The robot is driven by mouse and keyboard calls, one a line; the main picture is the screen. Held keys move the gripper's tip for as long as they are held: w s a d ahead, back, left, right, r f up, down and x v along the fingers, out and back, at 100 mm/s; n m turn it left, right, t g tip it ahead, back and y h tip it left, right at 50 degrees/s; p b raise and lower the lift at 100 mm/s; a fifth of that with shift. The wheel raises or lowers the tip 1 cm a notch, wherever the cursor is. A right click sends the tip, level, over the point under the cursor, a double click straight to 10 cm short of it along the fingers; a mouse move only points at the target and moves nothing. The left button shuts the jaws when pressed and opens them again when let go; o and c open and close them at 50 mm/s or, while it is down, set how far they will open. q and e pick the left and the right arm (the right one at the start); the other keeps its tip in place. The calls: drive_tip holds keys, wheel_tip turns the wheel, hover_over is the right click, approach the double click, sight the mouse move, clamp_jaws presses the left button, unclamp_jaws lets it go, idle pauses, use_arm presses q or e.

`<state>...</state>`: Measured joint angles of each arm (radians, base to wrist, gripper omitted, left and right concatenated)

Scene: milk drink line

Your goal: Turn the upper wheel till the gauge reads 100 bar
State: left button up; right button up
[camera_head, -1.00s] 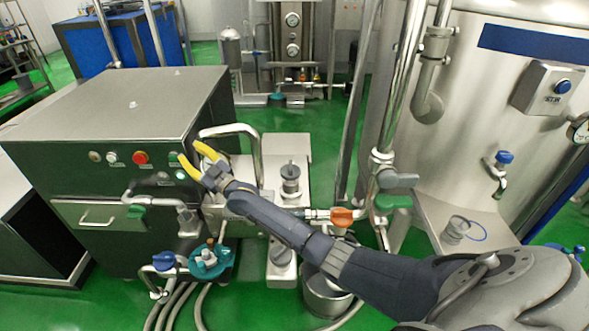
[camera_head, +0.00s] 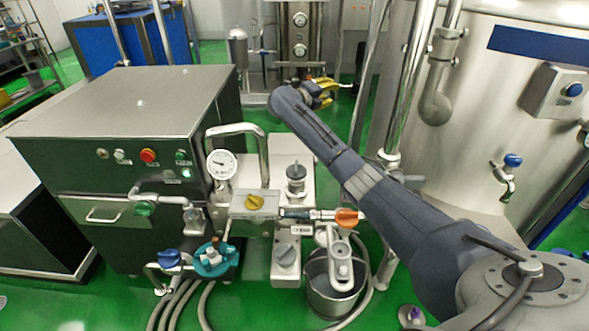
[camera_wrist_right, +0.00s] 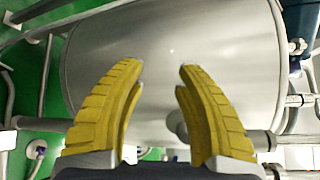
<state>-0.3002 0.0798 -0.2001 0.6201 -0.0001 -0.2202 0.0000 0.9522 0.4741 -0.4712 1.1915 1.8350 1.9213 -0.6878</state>
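The round white pressure gauge (camera_head: 221,164) stands on the steel block beside the dark cabinet. Its needle and numbers are too small to read. The upper wheel, a dark grey knob (camera_head: 296,171), sits upright on a steel post right of the gauge. A lower grey knob (camera_head: 286,254) sits nearer the front. My right gripper (camera_head: 326,92) is beyond and above the upper wheel, touching neither wheel. In the right wrist view its yellow fingers (camera_wrist_right: 161,70) are apart with nothing between them, facing a large steel cylinder (camera_wrist_right: 170,60). My left gripper is not in view.
A bent steel pipe (camera_head: 240,130) arches between gauge and upper wheel. A steel bucket (camera_head: 332,290) stands below. A large steel tank (camera_head: 470,120) stands at the right.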

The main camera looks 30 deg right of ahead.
wheel_tip(320, 180, down, 5)
drive_tip(key=s+a+m+g+y, duration=0.1)
drive_tip(key=a+m+g+y, duration=0.15)
drive_tip(key=y, duration=0.25)
drive_tip(key=m+g+y, duration=0.2)
drive_tip(key=m+y, duration=0.2)
drive_tip(key=y, duration=0.6)
hover_over(296, 167)
drive_tip(key=f, duration=0.2)
drive_tip(key=shift+y, duration=0.3)
wheel_tip(296, 167, down, 17)
drive_tip(key=shift+s, duration=0.1)
drive_tip(key=shift+c, duration=0.2)
clamp_jaws()
